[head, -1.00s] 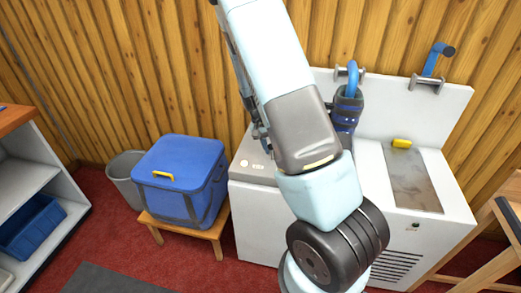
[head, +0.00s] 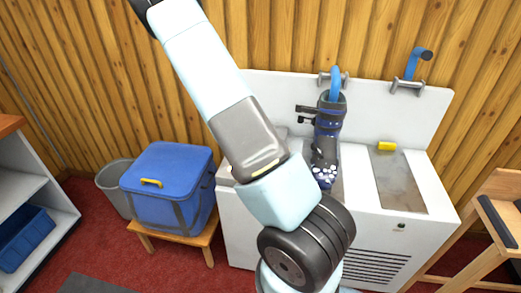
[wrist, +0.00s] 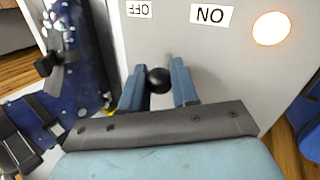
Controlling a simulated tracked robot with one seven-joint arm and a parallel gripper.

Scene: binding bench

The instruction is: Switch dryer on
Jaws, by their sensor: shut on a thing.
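The white dryer cabinet (head: 375,238) stands against the plank wall. A blue boot (head: 328,130) is on it; its speckled side also shows at the left of the wrist view (wrist: 80,50). In the wrist view my gripper (wrist: 158,83) has its blue fingers on either side of the black ball knob (wrist: 158,80) of a small switch lever, shut on it. On the grey panel are an OFF label (wrist: 139,8) and an ON label (wrist: 211,14), both upside down, and a round, pale, orange-rimmed lamp (wrist: 272,28). My arm hides the gripper and panel in the head view.
A blue box (head: 172,190) sits on a wooden stool (head: 200,243) left of the dryer, beside a grey bin (head: 112,188). A yellow object (head: 387,146) lies on the dryer's right part.

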